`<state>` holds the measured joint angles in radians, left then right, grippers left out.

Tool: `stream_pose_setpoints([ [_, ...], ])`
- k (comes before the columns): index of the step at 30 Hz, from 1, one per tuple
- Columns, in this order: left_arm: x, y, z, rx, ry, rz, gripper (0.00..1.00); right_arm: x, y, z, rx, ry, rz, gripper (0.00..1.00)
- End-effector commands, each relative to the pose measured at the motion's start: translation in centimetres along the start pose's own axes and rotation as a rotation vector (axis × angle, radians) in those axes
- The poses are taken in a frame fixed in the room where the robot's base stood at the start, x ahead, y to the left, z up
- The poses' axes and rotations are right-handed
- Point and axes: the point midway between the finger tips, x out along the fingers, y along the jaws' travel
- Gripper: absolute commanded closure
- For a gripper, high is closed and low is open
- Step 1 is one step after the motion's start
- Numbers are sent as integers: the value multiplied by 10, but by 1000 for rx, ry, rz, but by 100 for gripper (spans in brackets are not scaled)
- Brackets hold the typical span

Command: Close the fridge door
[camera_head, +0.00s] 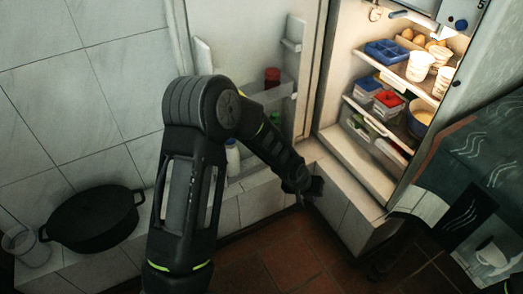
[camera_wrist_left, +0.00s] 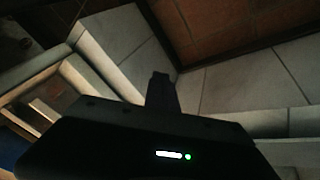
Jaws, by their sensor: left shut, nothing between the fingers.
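The fridge door (camera_head: 232,32) stands wide open on the left in the head view, its inner side with shelves facing me. The lit fridge (camera_head: 352,152) is open on the right, with food on its shelves. My left arm reaches across in front of the door. My left gripper (camera_head: 314,188) is shut and empty, low near the tiled ledge between door and fridge. Whether it touches anything I cannot tell. In the left wrist view its dark fingers (camera_wrist_left: 162,92) point at the pale tiles. The door's lower part is partly hidden behind my arm.
A black pot (camera_head: 92,218) and a glass (camera_head: 22,243) stand on the tiled ledge at left. Bottles and a jar (camera_head: 272,77) sit in the door shelves. The brown tiled floor (camera_head: 285,250) is clear in front.

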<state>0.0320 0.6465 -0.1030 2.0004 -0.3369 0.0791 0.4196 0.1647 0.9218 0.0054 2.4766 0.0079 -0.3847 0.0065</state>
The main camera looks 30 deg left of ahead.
Motion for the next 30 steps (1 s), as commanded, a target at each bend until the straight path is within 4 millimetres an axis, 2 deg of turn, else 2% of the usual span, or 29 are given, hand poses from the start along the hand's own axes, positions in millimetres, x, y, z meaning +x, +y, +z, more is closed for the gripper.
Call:
stream_pose_setpoints([
  [1, -30, -11, -48, -62, 30, -60, 100, -7, -2, 0, 0, -3, 0, 0],
  [3, -67, -40, -94, -195, 53, -176, 100, -9, -3, 2, -1, -7, 0, 0],
  [6, -110, -85, -126, -409, 89, -351, 100, -9, -2, 4, -2, -13, 0, 0],
  [9, -132, -115, -127, -586, 108, -485, 100, -8, -2, 5, -3, -17, 0, 0],
  [12, -140, -127, -115, -699, 108, -556, 100, -8, -2, 5, -3, -19, 0, 0],
  [16, -141, -128, -112, -757, 116, -565, 100, -8, -2, 5, -3, -19, 0, 0],
  [24, -140, -128, -112, -757, 114, -563, 100, -8, -2, 5, -3, -19, 0, 0],
  [30, -130, -133, -110, -757, 114, -562, 100, -4, -1, 5, -3, -17, 0, 0],
])
